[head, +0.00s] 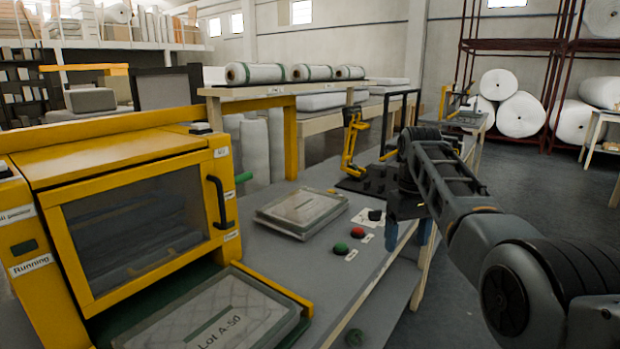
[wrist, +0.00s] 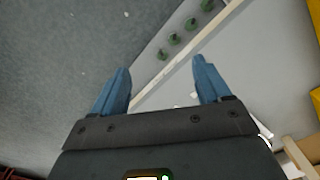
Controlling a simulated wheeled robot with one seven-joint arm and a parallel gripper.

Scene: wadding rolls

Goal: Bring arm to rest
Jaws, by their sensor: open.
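My arm (head: 480,205) reaches in from the lower right in the head view and bends down near the right edge of the grey workbench (head: 335,262). My gripper (head: 424,232) hangs there, partly hidden by my own arm links, with its blue fingers pointing down. In the wrist view my gripper (wrist: 163,78) has its two blue fingers spread wide with nothing between them. The workbench edge (wrist: 190,70) runs diagonally between and beyond the fingers, with floor on the left.
A yellow machine (head: 120,175) with a "Running" label stands at left, a tray marked "Lot A-50" (head: 215,318) before it. A clear-covered tray (head: 305,212), a green button (head: 341,248) and red button (head: 358,232) lie on the bench. Open floor (head: 540,200) lies right.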

